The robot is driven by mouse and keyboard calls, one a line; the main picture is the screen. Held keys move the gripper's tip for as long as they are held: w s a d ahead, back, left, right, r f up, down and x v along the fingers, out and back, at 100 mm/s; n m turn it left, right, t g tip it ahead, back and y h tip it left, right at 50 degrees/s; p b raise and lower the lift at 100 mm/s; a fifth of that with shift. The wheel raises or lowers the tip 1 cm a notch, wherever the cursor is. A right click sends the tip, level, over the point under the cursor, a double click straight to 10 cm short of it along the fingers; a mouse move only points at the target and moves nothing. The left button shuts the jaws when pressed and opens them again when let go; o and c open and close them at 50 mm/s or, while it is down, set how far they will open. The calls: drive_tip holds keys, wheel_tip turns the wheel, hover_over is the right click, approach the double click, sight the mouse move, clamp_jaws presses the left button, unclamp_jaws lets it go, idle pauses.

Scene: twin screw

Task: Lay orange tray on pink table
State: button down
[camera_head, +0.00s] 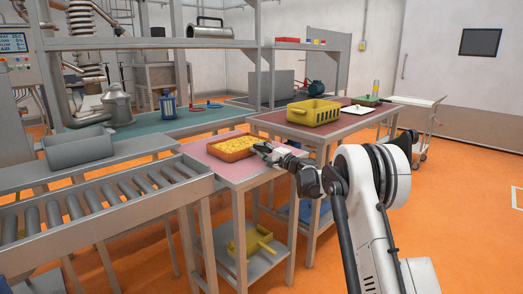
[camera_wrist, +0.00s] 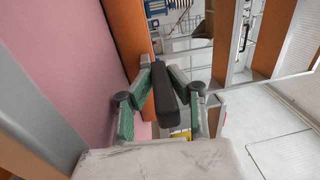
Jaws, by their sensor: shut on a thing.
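The orange tray (camera_head: 232,155) is level over the far part of the pink table (camera_head: 245,174), filled with small yellow pieces. I cannot tell whether it rests on the top or hangs just above it. My gripper (camera_head: 261,149) reaches in from the right and is shut on the tray's right side. The exact contact on the rim is hidden.
A roller conveyor (camera_head: 110,200) with a grey bin (camera_head: 78,148) stands to the left. A dark-red table (camera_head: 345,122) with a yellow crate (camera_head: 313,112) is behind right. A yellow item (camera_head: 250,241) lies on the lower shelf. The pink table's front part is clear.

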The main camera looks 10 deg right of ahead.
drive_tip(key=c, duration=1.5)
unclamp_jaws()
drive_tip(key=shift+c, duration=0.2)
drive_tip(key=shift+s, duration=0.1)
drive_tip(key=v, duration=1.2)
drive_tip(key=shift+a+r, duration=0.1)
drive_tip(key=shift+r, duration=0.15)
